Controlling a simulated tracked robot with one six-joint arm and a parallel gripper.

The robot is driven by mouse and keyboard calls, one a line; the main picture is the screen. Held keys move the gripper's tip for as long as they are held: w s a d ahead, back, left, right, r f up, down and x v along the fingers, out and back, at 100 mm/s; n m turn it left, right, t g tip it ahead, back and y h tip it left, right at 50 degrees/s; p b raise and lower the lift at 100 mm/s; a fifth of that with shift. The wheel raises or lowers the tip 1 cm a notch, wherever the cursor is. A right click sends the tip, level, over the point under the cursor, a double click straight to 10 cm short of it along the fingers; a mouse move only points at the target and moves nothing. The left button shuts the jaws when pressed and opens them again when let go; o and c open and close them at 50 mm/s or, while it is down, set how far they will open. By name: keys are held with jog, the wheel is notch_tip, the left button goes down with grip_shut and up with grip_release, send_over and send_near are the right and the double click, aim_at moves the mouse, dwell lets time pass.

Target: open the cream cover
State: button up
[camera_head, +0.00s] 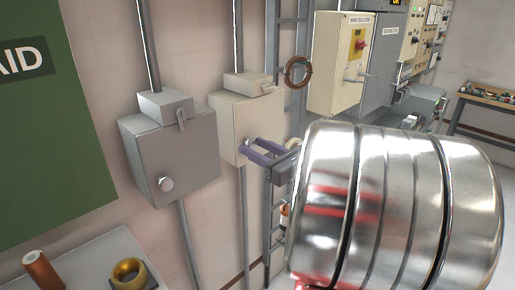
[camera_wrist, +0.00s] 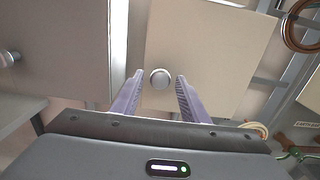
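The cream cover (camera_head: 232,122) is the front of a small cream wall box and looks closed. It fills the upper middle of the wrist view (camera_wrist: 205,40). A round silvery knob (camera_wrist: 160,78) sits near its lower left edge in the wrist view. My gripper (camera_head: 247,147) is at the lower part of the cover, with its two purple fingers pointing at it. In the wrist view the gripper (camera_wrist: 160,75) is open, with one finger on each side of the knob and visible gaps. The fingers hide the knob in the head view.
A grey box (camera_head: 178,155) with its own knob is left of the cream one. A ladder-like rack (camera_head: 285,110) with a brown ring (camera_head: 298,71) stands to the right. A larger cream cabinet (camera_head: 338,60) is beyond. A shelf (camera_head: 85,268) is lower left.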

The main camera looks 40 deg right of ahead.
grip_shut()
dwell(0.3)
jog(key=shift+d, duration=0.15)
jog(key=shift+s, duration=0.1)
